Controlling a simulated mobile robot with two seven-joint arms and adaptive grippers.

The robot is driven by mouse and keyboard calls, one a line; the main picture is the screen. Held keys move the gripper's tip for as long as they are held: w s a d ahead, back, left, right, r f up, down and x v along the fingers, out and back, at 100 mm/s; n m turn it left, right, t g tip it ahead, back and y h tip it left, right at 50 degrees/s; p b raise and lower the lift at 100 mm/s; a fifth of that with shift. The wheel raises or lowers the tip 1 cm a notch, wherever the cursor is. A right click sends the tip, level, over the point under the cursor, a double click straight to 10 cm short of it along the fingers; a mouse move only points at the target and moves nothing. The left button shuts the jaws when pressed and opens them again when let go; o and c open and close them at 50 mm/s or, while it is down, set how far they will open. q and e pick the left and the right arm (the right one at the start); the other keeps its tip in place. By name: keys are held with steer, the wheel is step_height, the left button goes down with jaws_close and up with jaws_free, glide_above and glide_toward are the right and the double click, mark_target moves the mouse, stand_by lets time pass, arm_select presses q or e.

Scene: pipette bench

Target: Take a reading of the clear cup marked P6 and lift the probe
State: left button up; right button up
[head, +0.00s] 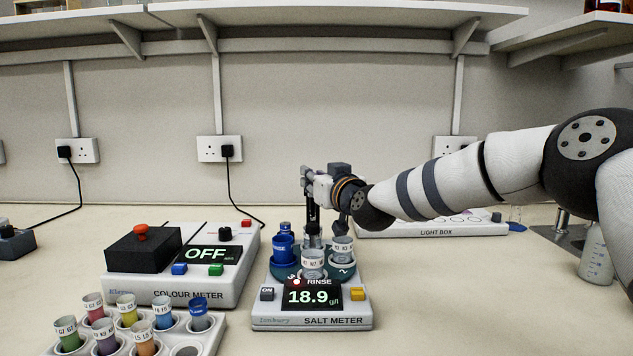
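My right gripper (322,190) is above the carrier, by the dark upright probe part (312,215). Whether its fingers are shut is unclear, and the probe's tip is hidden. My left gripper is out of view.
The colour meter (180,262) at left shows OFF. A rack (205,343) of coloured cups stands at front left. A light box (436,226) lies behind my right arm, and a wash bottle (596,255) stands at right. Bench right of the salt meter is clear.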

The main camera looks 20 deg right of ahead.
steer(key=o, duration=0.4)
steer(key=shift+r, duration=0.45)
steer(key=shift+f, duration=0.15)
steer(key=s+d, duration=0.1)
steer(key=s, duration=1)
steer(key=shift+s+d, duration=0.2)
steer(key=shift+s, duration=0.2)
